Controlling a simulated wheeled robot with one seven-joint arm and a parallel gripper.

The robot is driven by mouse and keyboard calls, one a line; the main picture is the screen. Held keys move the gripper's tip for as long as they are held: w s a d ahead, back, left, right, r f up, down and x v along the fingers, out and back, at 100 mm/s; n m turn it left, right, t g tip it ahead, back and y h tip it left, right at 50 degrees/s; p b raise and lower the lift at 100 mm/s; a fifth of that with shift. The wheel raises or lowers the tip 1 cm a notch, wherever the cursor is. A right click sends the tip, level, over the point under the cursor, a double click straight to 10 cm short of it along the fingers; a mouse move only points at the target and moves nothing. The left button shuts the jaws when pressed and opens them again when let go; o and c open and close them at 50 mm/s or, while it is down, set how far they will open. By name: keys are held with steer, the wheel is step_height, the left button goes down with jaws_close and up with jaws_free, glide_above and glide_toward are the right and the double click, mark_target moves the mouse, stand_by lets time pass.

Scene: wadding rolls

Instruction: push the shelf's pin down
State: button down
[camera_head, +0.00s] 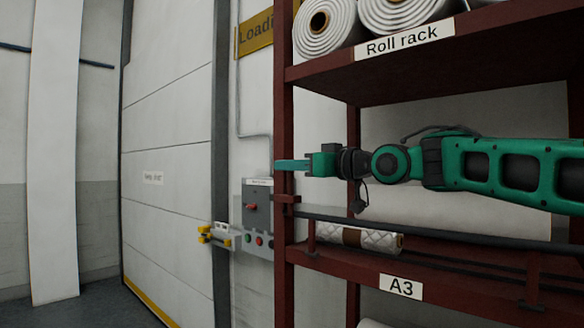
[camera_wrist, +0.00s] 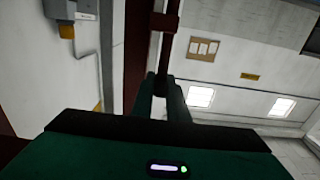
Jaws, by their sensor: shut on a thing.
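The shelf's pin (camera_wrist: 158,84) shows in the wrist view as a small dark piece between my two fingers. My gripper (camera_wrist: 160,84) is shut on it, and its fingers hide most of it. In the head view my green gripper (camera_head: 280,165) reaches left, with its fingers at the rack's front left post. A small dark red bracket (camera_head: 287,199) sits on that post just below the fingers. The dark red shelf rack (camera_head: 284,230) carries a "Roll rack" sign and an "A3" label. How far down the pin sits cannot be told.
A black rail (camera_head: 420,230) runs along the A3 shelf, with a quilted white roll (camera_head: 360,238) behind it. Large white rolls (camera_head: 325,25) lie on the top shelf. A grey switch box (camera_head: 257,215) and a yellow-tipped fitting (camera_head: 215,236) are on the wall at left.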

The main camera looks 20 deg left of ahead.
steer(key=c, duration=1.7)
jaws_free()
steer(key=shift+w+d, duration=0.1)
steer(key=shift+w, duration=0.1)
steer(key=shift+s+d, duration=0.15)
steer(key=shift+d, duration=0.05)
steer(key=v, duration=1)
steer(key=shift+d+f, duration=0.1)
